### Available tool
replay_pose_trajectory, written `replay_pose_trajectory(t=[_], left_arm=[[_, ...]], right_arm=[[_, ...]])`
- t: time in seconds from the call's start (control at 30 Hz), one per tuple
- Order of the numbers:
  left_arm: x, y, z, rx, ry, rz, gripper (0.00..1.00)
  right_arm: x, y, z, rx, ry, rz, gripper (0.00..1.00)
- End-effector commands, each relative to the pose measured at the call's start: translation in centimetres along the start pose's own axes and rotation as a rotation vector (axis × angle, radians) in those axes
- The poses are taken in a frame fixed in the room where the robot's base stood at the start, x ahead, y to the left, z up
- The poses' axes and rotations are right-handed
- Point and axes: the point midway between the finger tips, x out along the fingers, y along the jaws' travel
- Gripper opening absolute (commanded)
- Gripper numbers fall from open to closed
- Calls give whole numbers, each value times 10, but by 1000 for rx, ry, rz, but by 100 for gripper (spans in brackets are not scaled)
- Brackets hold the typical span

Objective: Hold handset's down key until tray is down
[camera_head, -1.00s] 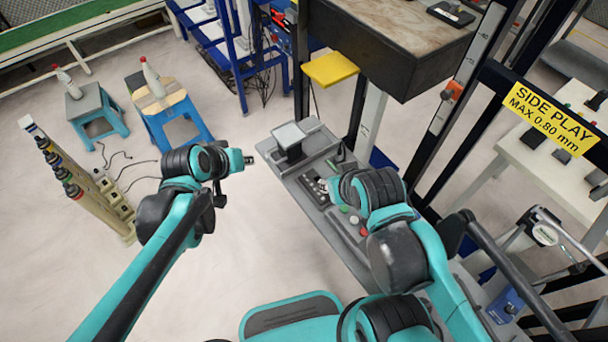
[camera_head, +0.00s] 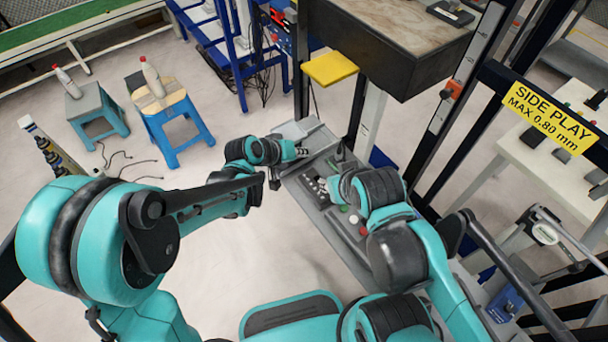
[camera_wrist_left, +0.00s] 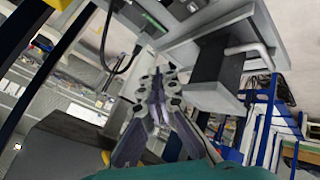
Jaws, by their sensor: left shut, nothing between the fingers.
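I cannot tell for sure whether this panel is the handset, and no down key can be picked out. My left gripper (camera_head: 303,151) is over the desk's far left part, shut and empty. Its closed fingers (camera_wrist_left: 157,88) show in the left wrist view, beside a grey box (camera_wrist_left: 216,80) under a plate. A yellow tray-like plate (camera_head: 330,69) is raised beyond the desk.
Red and green buttons sit near my right arm. Open floor lies left of the desk.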

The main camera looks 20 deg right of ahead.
Motion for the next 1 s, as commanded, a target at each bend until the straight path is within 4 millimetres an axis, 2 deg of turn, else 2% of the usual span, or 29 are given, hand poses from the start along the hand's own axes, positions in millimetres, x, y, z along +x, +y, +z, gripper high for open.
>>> replay_pose_trajectory(t=[0.27, 0.6, 0.73, 1.0], left_arm=[[19, -14, 14, 0, 0, -1, 0], [53, -39, 39, 0, 0, -1, 0], [59, -44, 43, 0, 0, -1, 0], [59, -44, 43, 0, 0, -1, 0]], right_arm=[[18, 0, 13, 0, 0, 0, 32], [49, 0, 35, 0, 0, 0, 32], [55, 0, 40, 0, 0, 0, 32], [55, 0, 40, 0, 0, 0, 32]])
